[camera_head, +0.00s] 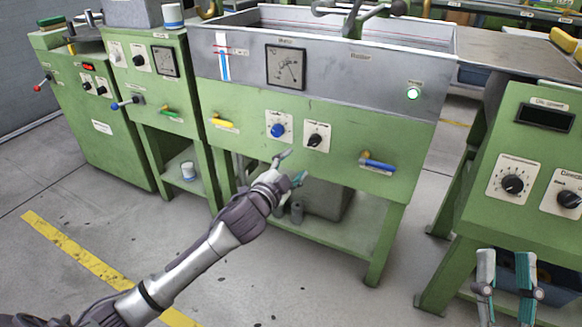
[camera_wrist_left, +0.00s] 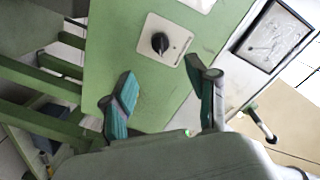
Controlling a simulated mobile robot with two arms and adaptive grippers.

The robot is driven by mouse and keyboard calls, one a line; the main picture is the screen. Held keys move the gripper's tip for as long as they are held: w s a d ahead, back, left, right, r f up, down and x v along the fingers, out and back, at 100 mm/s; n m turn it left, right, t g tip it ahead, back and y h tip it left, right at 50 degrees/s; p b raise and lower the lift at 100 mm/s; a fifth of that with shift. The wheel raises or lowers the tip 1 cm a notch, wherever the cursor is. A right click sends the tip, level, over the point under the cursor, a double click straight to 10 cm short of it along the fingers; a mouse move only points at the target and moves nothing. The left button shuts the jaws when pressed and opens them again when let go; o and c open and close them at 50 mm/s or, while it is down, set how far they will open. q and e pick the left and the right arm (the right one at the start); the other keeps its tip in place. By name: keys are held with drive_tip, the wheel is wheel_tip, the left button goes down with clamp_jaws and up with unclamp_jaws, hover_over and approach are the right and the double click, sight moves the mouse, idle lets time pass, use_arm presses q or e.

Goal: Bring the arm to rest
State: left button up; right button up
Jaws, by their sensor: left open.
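My left arm (camera_head: 215,245) reaches in from the lower left in the head view. Its gripper (camera_head: 292,167) is open and empty, in front of the middle green machine (camera_head: 330,155), below its knobs. In the left wrist view the two teal-padded fingers (camera_wrist_left: 165,90) stand apart with nothing between them. A black knob (camera_wrist_left: 160,42) on a green panel lies beyond them. My right gripper (camera_head: 506,262) is at the bottom right of the head view, its fingers pointing up, apart and empty. I cannot tell from this view whether the left gripper touches the machine.
The middle machine has a blue knob (camera_head: 278,130), a black knob (camera_head: 316,138), a yellow lever (camera_head: 223,123) and a blue-handled lever (camera_head: 378,164). Other green machines stand left (camera_head: 95,125) and right (camera_head: 530,165). The grey floor (camera_head: 300,285) in front is clear, with a yellow line (camera_head: 85,258).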

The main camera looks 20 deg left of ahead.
use_arm(q)
drive_tip(key=shift+s, duration=0.35)
